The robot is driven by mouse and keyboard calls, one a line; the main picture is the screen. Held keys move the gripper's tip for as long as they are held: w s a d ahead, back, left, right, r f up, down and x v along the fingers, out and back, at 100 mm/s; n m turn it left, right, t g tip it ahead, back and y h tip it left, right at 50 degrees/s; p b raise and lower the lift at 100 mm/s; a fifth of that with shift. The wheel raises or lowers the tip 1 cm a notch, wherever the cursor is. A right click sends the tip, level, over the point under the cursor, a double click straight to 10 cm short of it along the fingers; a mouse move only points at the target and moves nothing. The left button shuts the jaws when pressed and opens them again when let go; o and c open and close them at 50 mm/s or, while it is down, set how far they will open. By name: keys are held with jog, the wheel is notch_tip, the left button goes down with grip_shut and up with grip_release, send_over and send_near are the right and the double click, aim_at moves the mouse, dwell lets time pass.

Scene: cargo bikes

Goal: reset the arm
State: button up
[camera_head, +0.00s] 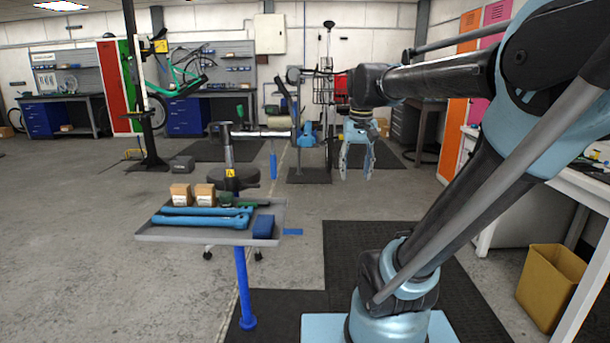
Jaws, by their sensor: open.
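My arm rises from its base at the lower right, bends at an elbow at the right edge and reaches back toward the middle. My gripper (356,176) hangs from the wrist with its light blue fingers pointing down. The fingers are apart and nothing shows between them. It is in mid-air, right of the grey tray (160,236) and apart from it.
The tray stands on a blue post (245,290) and holds light blue tools (205,218), small boxes (181,192) and a dark blue block (264,226). A cardboard bin (550,290) and a white bench (580,188) are at right. Open floor lies at left.

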jog(key=s+d+f, duration=0.2)
jog(key=s+f, duration=0.4)
jog(key=f, duration=0.3)
jog(key=s+d+f, duration=0.2)
jog(key=s+f, duration=0.5)
jog(key=f, duration=0.3)
jog(key=shift+s+t, duration=0.3)
jog(key=shift+t, duration=0.1)
jog(key=shift+d+f, duration=0.1)
jog(key=shift+c, duration=0.2)
